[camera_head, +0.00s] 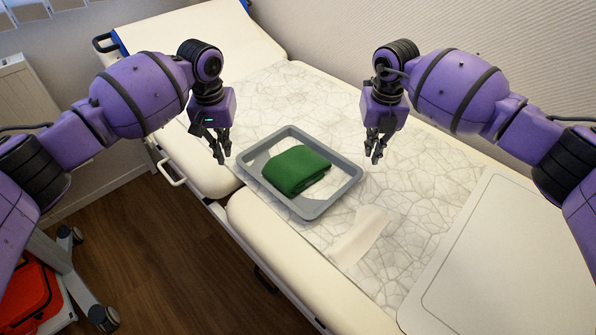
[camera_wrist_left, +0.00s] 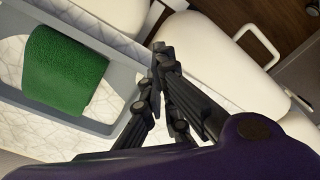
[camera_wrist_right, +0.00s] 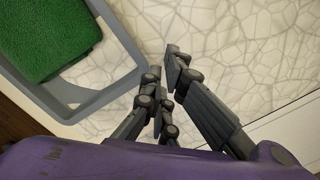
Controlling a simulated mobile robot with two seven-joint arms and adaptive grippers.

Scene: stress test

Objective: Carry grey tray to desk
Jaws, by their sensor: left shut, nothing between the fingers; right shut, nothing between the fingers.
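The grey tray (camera_head: 275,193) rests on the marble-patterned cover of a padded bed. A folded green cloth (camera_head: 297,170) lies inside it. My left gripper (camera_head: 221,154) is shut and empty, beside and above the tray's left end. My right gripper (camera_head: 374,155) is shut and empty, near the tray's right end. The left wrist view shows the tray's rim (camera_wrist_left: 118,72) beside the fingers (camera_wrist_left: 158,75). The right wrist view shows the tray's corner (camera_wrist_right: 62,92) left of the fingers (camera_wrist_right: 163,72). Neither gripper holds the tray. I cannot identify a desk for certain.
A pale flat panel (camera_head: 515,265) with rounded corners is at the lower right. A whitish crumpled cloth (camera_head: 358,236) lies in front of the tray. A raised backrest (camera_head: 200,40) is behind. A red case (camera_head: 25,295) sits at the lower left. Wooden floor (camera_head: 175,260) is bare.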

